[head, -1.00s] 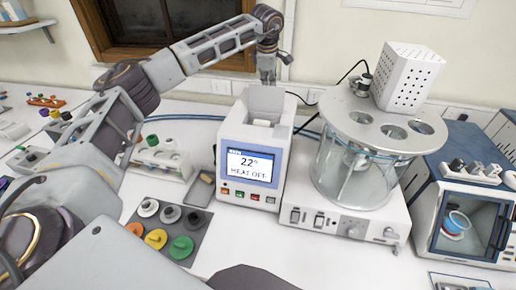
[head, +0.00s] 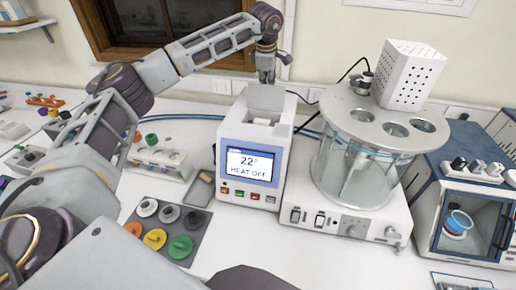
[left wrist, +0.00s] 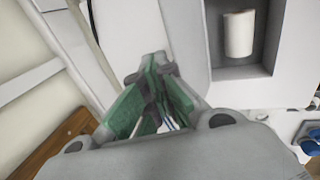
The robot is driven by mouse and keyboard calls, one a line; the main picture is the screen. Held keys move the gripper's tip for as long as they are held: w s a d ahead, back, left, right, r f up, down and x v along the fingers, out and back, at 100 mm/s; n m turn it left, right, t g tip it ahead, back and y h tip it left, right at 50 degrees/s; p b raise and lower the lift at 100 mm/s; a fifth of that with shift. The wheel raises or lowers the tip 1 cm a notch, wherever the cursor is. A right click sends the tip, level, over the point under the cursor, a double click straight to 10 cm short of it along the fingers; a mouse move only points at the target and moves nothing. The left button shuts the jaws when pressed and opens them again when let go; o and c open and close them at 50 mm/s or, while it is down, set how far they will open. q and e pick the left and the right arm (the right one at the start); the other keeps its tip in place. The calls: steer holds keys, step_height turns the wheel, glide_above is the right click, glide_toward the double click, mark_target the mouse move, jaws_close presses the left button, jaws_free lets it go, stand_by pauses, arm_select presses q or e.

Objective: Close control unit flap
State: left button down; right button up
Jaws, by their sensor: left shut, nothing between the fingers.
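The control unit (head: 232,135) is a white box with a lit screen reading "HEAT OFF", at the middle of the bench in the head view. Its grey flap (head: 266,98) stands raised at the back of the top opening. A white cylinder (left wrist: 238,35) lies in the open recess, seen in the left wrist view. My left gripper (head: 266,82) is shut and empty, just behind the flap's top edge. Its green-padded fingers (left wrist: 154,62) meet at the tips beside the grey flap in the wrist view; contact is unclear. My right gripper is not in view.
A glass-walled bath (head: 362,165) with a perforated white box (head: 408,75) stands right of the unit. A mat with coloured knobs (head: 172,236) and a small dark device (head: 200,189) lie to the left. Hoses run behind the unit. The wall is close behind.

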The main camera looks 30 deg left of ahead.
arm_select(q)
steer(key=shift+s+d+b, duration=0.2)
steer(key=shift+s+b, duration=0.15)
steer(key=shift+s, duration=0.45)
steer(key=shift+s+d+b, duration=0.25)
steer(key=shift+s+b, duration=0.15)
steer(key=shift+s, duration=0.4)
steer(key=shift+s+d+b, duration=0.2)
steer(key=shift+s+b, duration=0.15)
steer(key=shift+s, duration=0.6)
steer(key=shift+s+d+f+b, duration=0.2)
steer(key=shift+s+f+b, duration=0.1)
steer(key=shift+s+b, duration=0.35)
steer(key=shift+s+d+f+b, duration=0.25)
steer(key=shift+s+b, duration=0.2)
steer(key=shift+s, duration=0.3)
step_height(320, 180, up, 9)
steer(key=p, duration=0.6)
